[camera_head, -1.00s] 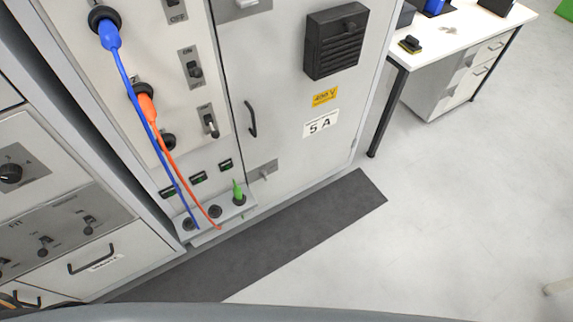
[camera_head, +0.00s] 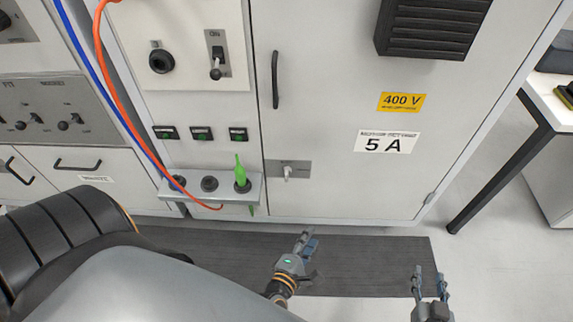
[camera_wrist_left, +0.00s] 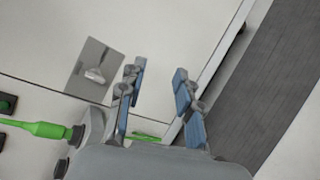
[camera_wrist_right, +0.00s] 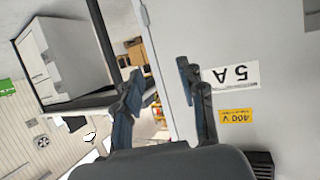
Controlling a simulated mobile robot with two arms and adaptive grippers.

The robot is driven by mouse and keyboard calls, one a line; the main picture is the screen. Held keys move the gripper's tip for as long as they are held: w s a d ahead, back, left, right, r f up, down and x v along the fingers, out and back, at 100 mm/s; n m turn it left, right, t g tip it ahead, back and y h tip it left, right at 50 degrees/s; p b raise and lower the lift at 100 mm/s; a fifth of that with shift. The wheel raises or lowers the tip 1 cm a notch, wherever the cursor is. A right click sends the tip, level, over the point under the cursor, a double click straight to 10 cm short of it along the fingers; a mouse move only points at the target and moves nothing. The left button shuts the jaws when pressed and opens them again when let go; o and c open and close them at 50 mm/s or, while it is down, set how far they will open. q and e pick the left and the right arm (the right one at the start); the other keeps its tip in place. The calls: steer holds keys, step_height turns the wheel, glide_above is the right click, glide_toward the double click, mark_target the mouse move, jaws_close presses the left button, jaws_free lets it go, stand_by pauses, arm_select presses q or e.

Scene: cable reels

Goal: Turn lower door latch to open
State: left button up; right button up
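The lower door latch (camera_head: 288,171) is a small lever on a grey plate at the lower left of the grey cabinet door (camera_head: 330,120). It also shows in the left wrist view (camera_wrist_left: 95,74), left of the fingers. My left gripper (camera_head: 306,243) is in front of the cabinet's foot, below and slightly right of the latch, apart from it. In the left wrist view its fingers (camera_wrist_left: 158,88) are spread with nothing between them. My right gripper (camera_head: 429,272) is further right, low in front of the door's right side. Its fingers (camera_wrist_right: 158,88) are spread and empty.
A socket shelf (camera_head: 210,188) with a green plug (camera_head: 241,174) juts out left of the latch. A blue cable (camera_head: 112,100) and an orange cable (camera_head: 122,104) hang there. A white table (camera_head: 548,110) stands at right. A dark mat (camera_head: 375,257) lies before the cabinet.

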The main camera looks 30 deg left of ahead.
arm_select(q)
steer(key=w+a+n+t+y+b, duration=0.1)
steer(key=w+a+n+y+b, duration=0.1)
steer(key=a+n+y+b, duration=0.35)
steer(key=n+g+y+b, duration=0.1)
steer(key=n+y+b, duration=0.35)
steer(key=n, duration=0.85)
glide_toward(286, 178)
steer(key=shift+h, duration=0.9)
steer(key=x, duration=0.3)
steer(key=b+x, duration=0.1)
steer(key=x, duration=0.4)
steer(key=shift+a+r+b, duration=0.35)
steer(key=shift+a, duration=0.15)
steer(key=shift+w+a, duration=0.25)
steer(key=shift+w, duration=0.2)
arm_select(e)
step_height(286, 178, up, 18)
steer(key=s+t+y, duration=0.1)
steer(key=t+y, duration=0.1)
steer(key=t, duration=0.5)
steer(key=shift+s+a+f+t, duration=0.15)
steer(key=shift+s+t, duration=0.15)
steer(key=shift+s, duration=0.1)
arm_select(q)
steer(key=shift+r, duration=0.1)
jaws_close()
